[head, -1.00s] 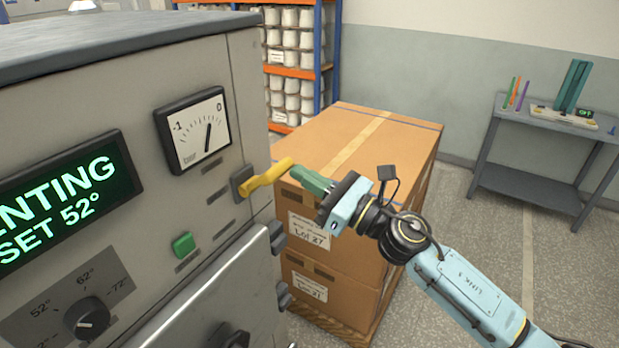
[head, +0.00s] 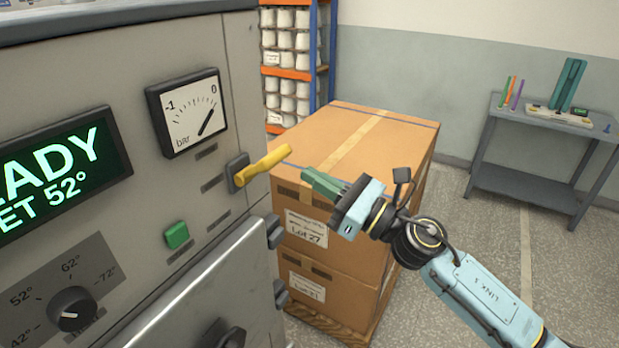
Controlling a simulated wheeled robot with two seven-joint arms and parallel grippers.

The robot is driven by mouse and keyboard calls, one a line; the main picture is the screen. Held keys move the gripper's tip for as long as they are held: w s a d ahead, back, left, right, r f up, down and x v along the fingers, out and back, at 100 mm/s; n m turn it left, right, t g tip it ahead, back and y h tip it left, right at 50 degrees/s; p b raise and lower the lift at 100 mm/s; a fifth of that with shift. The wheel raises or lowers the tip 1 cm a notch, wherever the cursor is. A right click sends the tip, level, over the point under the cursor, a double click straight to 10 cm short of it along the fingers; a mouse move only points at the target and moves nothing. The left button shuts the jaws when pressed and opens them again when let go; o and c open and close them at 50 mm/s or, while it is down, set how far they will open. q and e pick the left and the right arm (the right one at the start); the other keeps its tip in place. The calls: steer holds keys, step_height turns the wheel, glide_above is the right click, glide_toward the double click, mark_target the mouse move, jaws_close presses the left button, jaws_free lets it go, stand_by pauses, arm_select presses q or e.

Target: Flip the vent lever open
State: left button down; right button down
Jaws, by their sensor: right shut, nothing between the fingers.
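The yellow vent lever (head: 264,164) sticks out from its dark mount on the grey machine's front, pointing to the right and slightly up. My right gripper (head: 306,178) is shut and empty, its green fingers a short gap to the right of the lever's tip, not touching it. The gauge (head: 190,108) above left of the lever has its needle near 0. The green display (head: 55,175) shows letters ending in "ADY" and "ET 52°", its left part cut off. My left gripper is out of view.
A green button (head: 177,235) and a dial (head: 72,309) sit lower on the machine. Stacked cardboard boxes (head: 345,150) stand behind my right gripper. A shelf of white bobbins (head: 285,65) is at the back, and a grey side table (head: 530,190) stands at the right.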

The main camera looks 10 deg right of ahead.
steer(key=s+d+r, duration=0.4)
steer(key=s+d, duration=0.1)
steer(key=d, duration=0.2)
steer(key=shift+s, duration=0.35)
